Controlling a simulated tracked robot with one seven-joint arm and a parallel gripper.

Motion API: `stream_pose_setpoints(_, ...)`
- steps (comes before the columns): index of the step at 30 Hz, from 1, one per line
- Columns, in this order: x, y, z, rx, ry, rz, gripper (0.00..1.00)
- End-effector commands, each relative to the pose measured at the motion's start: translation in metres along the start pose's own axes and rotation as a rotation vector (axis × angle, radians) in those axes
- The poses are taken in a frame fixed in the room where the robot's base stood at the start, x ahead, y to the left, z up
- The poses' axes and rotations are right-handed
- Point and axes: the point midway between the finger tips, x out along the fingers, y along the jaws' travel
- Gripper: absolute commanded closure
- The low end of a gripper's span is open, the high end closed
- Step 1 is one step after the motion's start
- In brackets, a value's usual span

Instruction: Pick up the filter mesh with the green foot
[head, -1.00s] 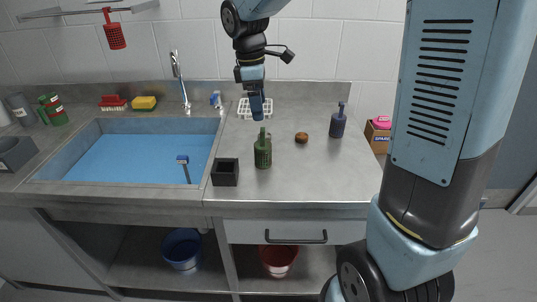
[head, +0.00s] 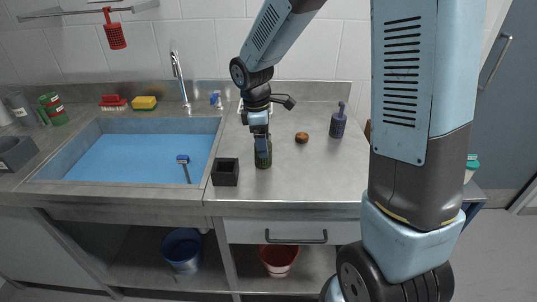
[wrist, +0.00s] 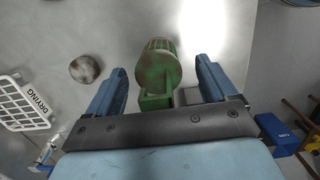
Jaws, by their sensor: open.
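The green filter mesh (head: 264,160) stands on the steel counter right of the sink, partly hidden behind my gripper in the head view. In the wrist view the mesh (wrist: 158,62) shows a ribbed green cylinder with a squarish green part (wrist: 153,100) at its near end. My gripper (wrist: 164,66) is open, with one blue finger on each side of the mesh and visible gaps between. In the head view my gripper (head: 261,145) points down over it. I cannot tell how far above the counter the fingertips are.
A black square cup (head: 225,172) stands close left of the mesh. A white drying rack (wrist: 22,103) lies nearby. The blue sink (head: 135,150) is at left. A red mesh (head: 115,36) hangs above.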

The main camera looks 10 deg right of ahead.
Motion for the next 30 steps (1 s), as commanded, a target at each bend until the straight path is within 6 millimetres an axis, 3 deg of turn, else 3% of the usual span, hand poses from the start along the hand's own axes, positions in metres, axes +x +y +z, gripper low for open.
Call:
stream_pose_setpoints(4,0.015,0.000,0.000,0.001,0.000,-0.001,0.15)
stream_pose_setpoints(13,0.019,0.000,0.000,0.001,0.000,0.000,0.15)
stream_pose_setpoints(30,0.019,0.001,0.001,0.002,0.000,0.000,0.69)
